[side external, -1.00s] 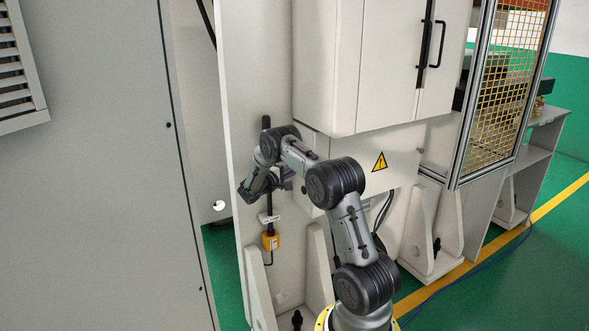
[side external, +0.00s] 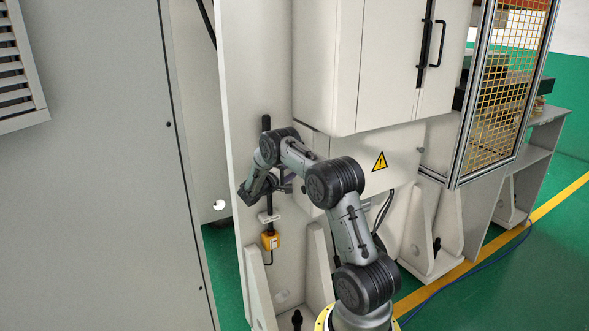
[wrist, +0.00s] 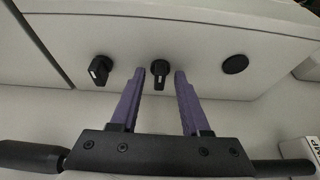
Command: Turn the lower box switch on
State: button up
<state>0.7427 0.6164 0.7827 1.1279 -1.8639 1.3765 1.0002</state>
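The lower box (side external: 402,150) is pale, carries a yellow warning triangle and sits under a larger cabinet. In the wrist view its face shows a black rotary switch (wrist: 160,68) in the middle, its pale mark roughly upright. A second black rotary switch (wrist: 100,68) is to the left. My gripper (wrist: 159,80) is open, with its purple fingers on either side of the middle switch in the picture. Gaps show between the fingers and the switch; I cannot tell the depth between them. In the side view my arm hides the switches, and my gripper (side external: 284,186) is by the box's left end.
A round black fitting (wrist: 235,64) is right of the middle switch. The larger cabinet (side external: 325,75) overhangs the lower box. A labelled white part (wrist: 300,150) shows at the wrist view's lower right.

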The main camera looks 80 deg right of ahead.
jog(key=v, duration=1.4)
jog(key=shift+d, duration=0.1)
jog(key=s+a+r+t+y, duration=0.1)
jog(key=s+a+r+y, duration=0.15)
jog(key=a+r, duration=0.35)
jog(key=s+a+r+t+y, duration=0.1)
jog(key=s+a+r+y, duration=0.1)
jog(key=a+r+y, duration=0.35)
jog(key=s+a+r+n+t+y, duration=0.1)
jog(key=s+a+t+y, duration=0.3)
jog(key=a, duration=1)
jog(key=s+a+r+n+t+y, duration=0.1)
jog(key=s+a+n+t+y, duration=0.2)
jog(key=a, duration=1.2)
jog(key=s+t+y, duration=0.1)
jog(key=s+t, duration=0.2)
jog(key=s, duration=0.1)
jog(key=shift+s+n+y, duration=0.3)
